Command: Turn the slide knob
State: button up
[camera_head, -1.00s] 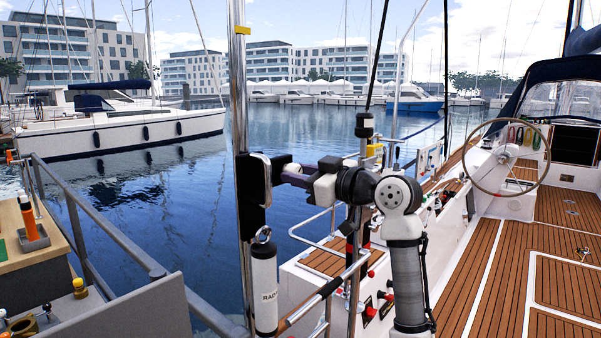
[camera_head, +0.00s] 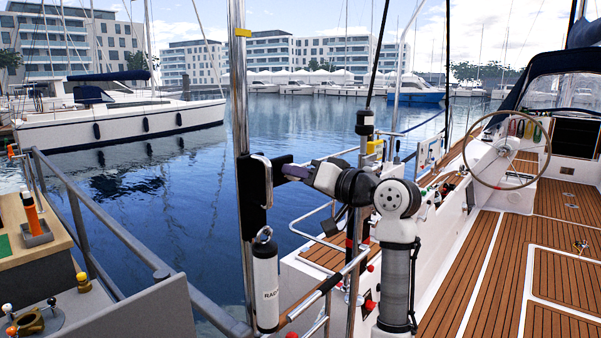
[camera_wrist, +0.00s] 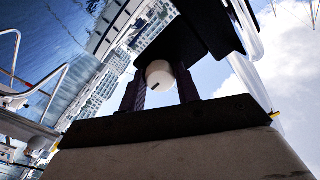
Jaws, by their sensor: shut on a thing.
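The slide knob (camera_wrist: 159,72) is white and round with a small dark mark, and it shows in the wrist view between my two dark fingers. My gripper (camera_head: 292,171) is shut on it, one finger on each side. In the head view my gripper reaches left to the black slide bracket (camera_head: 252,200) on the upright metal pole (camera_head: 240,90), and the knob itself is hidden there. In the wrist view the underside of a black part (camera_wrist: 205,35) lies just beyond the knob. The wrist view is strongly tilted.
A white cylinder with lettering (camera_head: 265,285) hangs below the bracket. A grey railing (camera_head: 100,218) runs at left, near a bench with an orange-handled tool (camera_head: 31,212). Rails stand close to my arm. A steering wheel (camera_head: 507,155) and open wooden deck (camera_head: 500,260) are at right.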

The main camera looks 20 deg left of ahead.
jog(key=shift+m, duration=0.3)
jog(key=o, duration=1)
jog(key=b+v, duration=0.5)
jog(key=v, duration=0.9)
